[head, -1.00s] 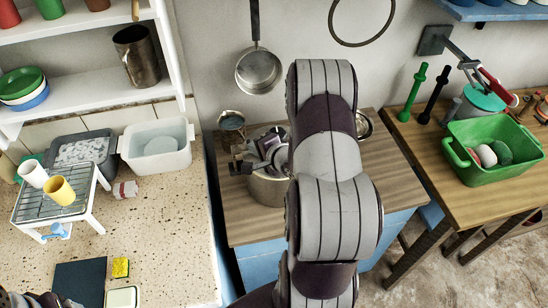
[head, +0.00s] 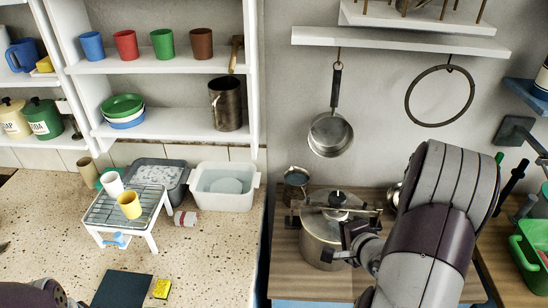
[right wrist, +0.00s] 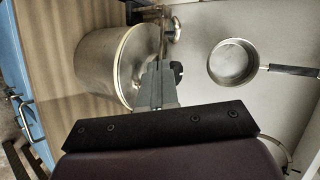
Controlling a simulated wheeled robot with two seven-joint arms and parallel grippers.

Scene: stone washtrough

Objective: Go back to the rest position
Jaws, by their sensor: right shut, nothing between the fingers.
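My right gripper (head: 345,240) is shut and empty. In the head view it overlaps the right side of a large metal pressure pot (head: 318,238) with a lid and a clamp bar, on the wooden counter. In the right wrist view the shut fingers (right wrist: 157,70) point toward the pot (right wrist: 100,65); I cannot tell whether they touch it. My right arm (head: 425,235) comes in from the lower right. Part of my left arm (head: 40,294) shows at the lower left, but its gripper is out of sight.
A saucepan (head: 331,134) and a ring (head: 440,96) hang on the wall. A small pot (head: 296,180) stands behind the large pot. On the left are a speckled stone top (head: 215,265), a rack (head: 105,212) with cups, a white basin (head: 212,203) and shelves. A green crate (head: 528,262) is at right.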

